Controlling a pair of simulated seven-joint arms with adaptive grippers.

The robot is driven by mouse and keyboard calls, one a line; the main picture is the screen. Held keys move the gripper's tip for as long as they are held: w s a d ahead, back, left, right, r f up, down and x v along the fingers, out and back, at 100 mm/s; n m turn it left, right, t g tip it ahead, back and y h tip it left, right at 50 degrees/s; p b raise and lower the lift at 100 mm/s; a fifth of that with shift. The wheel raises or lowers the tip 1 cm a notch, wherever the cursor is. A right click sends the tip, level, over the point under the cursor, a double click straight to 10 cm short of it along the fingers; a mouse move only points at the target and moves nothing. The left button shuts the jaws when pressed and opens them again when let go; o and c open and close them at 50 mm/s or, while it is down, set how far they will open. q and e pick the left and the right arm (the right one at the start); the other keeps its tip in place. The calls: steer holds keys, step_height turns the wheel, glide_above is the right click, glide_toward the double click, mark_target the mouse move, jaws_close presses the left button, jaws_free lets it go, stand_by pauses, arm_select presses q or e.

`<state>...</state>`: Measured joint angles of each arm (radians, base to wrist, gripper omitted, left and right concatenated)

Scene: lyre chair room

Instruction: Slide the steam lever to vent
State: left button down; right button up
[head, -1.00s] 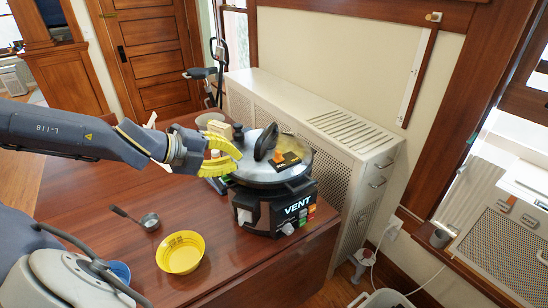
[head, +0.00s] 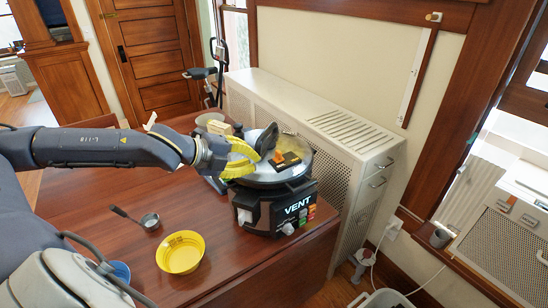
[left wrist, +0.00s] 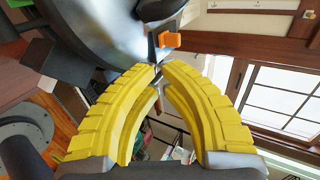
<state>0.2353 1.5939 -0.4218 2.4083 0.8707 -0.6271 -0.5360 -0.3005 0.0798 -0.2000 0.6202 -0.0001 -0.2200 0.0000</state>
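The pressure cooker (head: 258,212) is black with a shiny metal lid, and its front reads "VENT". A small orange lever (head: 279,156) stands on a dark plate on the lid, right of the tall black lid handle (head: 266,141). The orange lever also shows in the left wrist view (left wrist: 168,40), just beyond the fingertips. My left gripper (head: 257,161) has yellow curved fingers at the left side of the lid, left of the handle. In the left wrist view its fingertips (left wrist: 160,67) come almost together, with nothing clearly held. Whether they touch the lid is unclear. My right gripper is not in view.
A yellow bowl (head: 181,252) and a metal measuring cup (head: 149,221) sit on the wooden table (head: 120,240), left of the cooker. A pale block (head: 220,127) and a bowl are behind the gripper. A white radiator cover (head: 335,140) stands close behind and right of the cooker.

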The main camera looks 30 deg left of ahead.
mark_target(275, 165)
arm_select(q)
steer(key=shift+x, duration=2.05)
steer(key=shift+w+d, duration=0.3)
steer(key=shift+w, duration=0.3)
steer(key=shift+w+d, duration=0.25)
steer(key=shift+w, duration=0.35)
steer(key=shift+w+d, duration=0.3)
steer(key=shift+w, duration=0.3)
steer(key=shift+w, duration=0.15)
